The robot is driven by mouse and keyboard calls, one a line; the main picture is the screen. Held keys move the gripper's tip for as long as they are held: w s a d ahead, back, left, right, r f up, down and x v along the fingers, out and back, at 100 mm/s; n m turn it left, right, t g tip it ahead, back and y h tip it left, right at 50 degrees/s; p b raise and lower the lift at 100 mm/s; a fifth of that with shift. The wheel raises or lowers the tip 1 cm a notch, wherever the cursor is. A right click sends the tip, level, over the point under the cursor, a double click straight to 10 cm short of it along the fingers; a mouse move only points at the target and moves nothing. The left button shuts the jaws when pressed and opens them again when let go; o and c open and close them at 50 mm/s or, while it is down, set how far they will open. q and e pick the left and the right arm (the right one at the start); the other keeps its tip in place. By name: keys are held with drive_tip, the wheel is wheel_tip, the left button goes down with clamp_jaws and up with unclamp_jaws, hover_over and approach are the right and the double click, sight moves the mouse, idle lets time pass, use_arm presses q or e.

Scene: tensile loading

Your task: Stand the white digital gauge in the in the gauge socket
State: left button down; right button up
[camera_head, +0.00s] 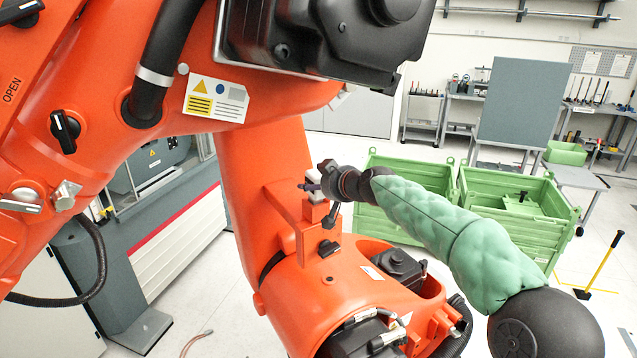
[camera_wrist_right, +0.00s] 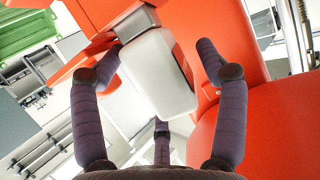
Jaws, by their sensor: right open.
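The white digital gauge (camera_wrist_right: 160,75) is a pale rounded block in the right wrist view, between the spread dark purple fingers of my right gripper (camera_wrist_right: 158,60). The gripper is open, with a gap to the gauge at the right finger; I cannot tell whether the left finger touches it. The gauge's far end meets a grey metal piece (camera_wrist_right: 122,24) beside an orange part; I cannot tell whether this is the gauge socket. In the head view my right gripper (camera_head: 314,187) is at an orange bracket (camera_head: 312,218) on the big orange machine, and the gauge is mostly hidden. My left gripper is not in view.
The large orange machine arm (camera_head: 250,150) fills the left and middle, close to my right gripper. Green crates (camera_head: 510,200) stand behind my right arm.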

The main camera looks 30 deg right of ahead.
drive_tip(key=v, duration=1.2)
idle(0.5)
